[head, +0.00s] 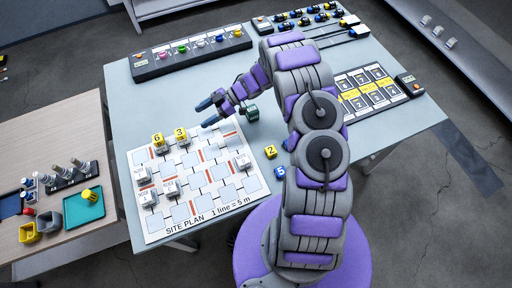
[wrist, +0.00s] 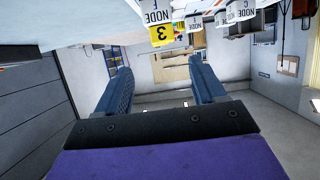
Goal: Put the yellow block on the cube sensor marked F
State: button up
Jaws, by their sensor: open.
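A yellow block marked 3 (head: 180,134) sits on a white cube sensor on the site plan. In the upside-down wrist view, the yellow 3 block (wrist: 162,36) appears on the cube sensor marked F (wrist: 155,11). Another yellow block marked 6 (head: 157,139) sits on a cube sensor to its left. A yellow block marked 2 (head: 270,152) lies on the table right of the plan. My gripper (head: 202,115) is open and empty above the plan's far edge, apart from the blocks. Its spread fingers also show in the wrist view (wrist: 160,68).
The site plan (head: 197,210) holds several other cube sensors. A blue block marked 5 (head: 280,171) lies near the yellow 2. Dark racks (head: 150,70) stand at the back, and a yellow-marked panel (head: 372,90) at the right. A wooden side table (head: 60,135) is at the left.

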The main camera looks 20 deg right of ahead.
jog(key=w+d+r+m+t+h, duration=0.5)
jog(key=w+d+r+t+h, duration=0.4)
jog(key=w+r, duration=0.45)
jog(key=s+d+r+m+h, duration=0.3)
jog(key=d+r+h, duration=0.1)
jog(key=d+r, duration=0.2)
jog(key=s+d+r+m+h, duration=0.3)
jog(key=d+r, duration=0.3)
jog(key=s+r+m+g+h, duration=0.1)
jog(key=s+r+m+g, duration=0.1)
jog(key=s, duration=0.6)
jog(key=s+r+m+g+h, duration=0.1)
jog(key=s+r+m+g, duration=0.15)
jog(key=s, duration=0.55)
jog(key=s+a+f+g+y, duration=0.1)
jog(key=s+a, duration=0.4)
jog(key=s, duration=0.5)
jog(key=s+a+f+m+g+y, duration=0.1)
jog(key=s+a, duration=0.4)
jog(key=s, duration=0.6)
jog(key=s+a+f+m+g+y, duration=0.1)
jog(key=s+a+g, duration=0.3)
jog(key=s, duration=0.6)
jog(key=shift+s+a+f+g+y, duration=0.2)
jog(key=shift+a+g+y, duration=0.2)
jog(key=shift+y, duration=0.4)
